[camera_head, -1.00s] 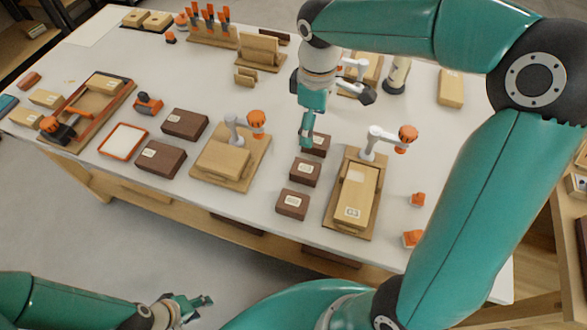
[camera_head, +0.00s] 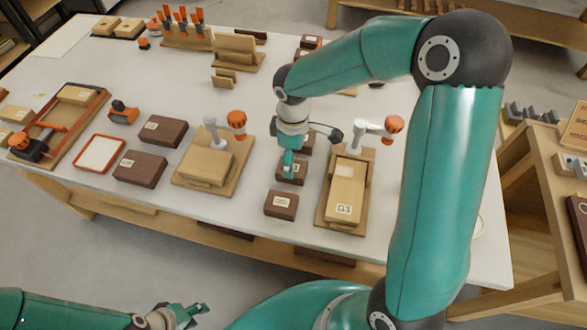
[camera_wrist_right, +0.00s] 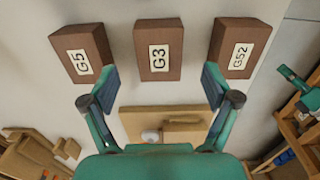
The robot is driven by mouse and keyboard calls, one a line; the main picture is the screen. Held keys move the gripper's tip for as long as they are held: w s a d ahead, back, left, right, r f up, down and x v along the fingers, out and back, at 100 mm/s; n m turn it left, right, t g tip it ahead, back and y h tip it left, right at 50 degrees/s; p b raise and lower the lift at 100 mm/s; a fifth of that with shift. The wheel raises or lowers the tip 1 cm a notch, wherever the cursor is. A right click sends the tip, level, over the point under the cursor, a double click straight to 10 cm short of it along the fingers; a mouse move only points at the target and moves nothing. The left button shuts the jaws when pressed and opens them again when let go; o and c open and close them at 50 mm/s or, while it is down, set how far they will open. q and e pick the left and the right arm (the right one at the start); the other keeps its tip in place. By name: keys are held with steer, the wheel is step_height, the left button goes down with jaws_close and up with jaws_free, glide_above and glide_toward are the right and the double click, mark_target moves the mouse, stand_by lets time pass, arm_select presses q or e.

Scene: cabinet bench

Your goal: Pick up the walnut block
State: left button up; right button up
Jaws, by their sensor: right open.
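Three small walnut blocks stand in a row on the bench. In the head view they are the near block (camera_head: 281,205), the middle block (camera_head: 292,172) and the far block (camera_head: 307,143), partly hidden by my right gripper (camera_head: 288,165). The wrist view shows blocks labelled G5 (camera_wrist_right: 82,54), G3 (camera_wrist_right: 158,50) and G52 (camera_wrist_right: 241,50). There my right gripper (camera_wrist_right: 162,80) is open and empty, its fingers spread either side of G3's line, below its label in the picture. My left gripper (camera_head: 182,312) is low in front of the bench, its jaw gap unclear.
Two larger walnut blocks (camera_head: 163,130) (camera_head: 140,168) lie to the left. Clamp fixtures with pale blocks flank the row: one on the left (camera_head: 208,165), one on the right (camera_head: 343,190). An orange-rimmed tray (camera_head: 99,153) lies further left. The bench edge is close to the near block.

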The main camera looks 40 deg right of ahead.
steer(key=shift+w+f+p, duration=0.15)
steer(key=shift+f+p, duration=0.15)
steer(key=shift+f, duration=2.35)
steer(key=c, duration=1.3)
steer(key=shift+r, duration=0.1)
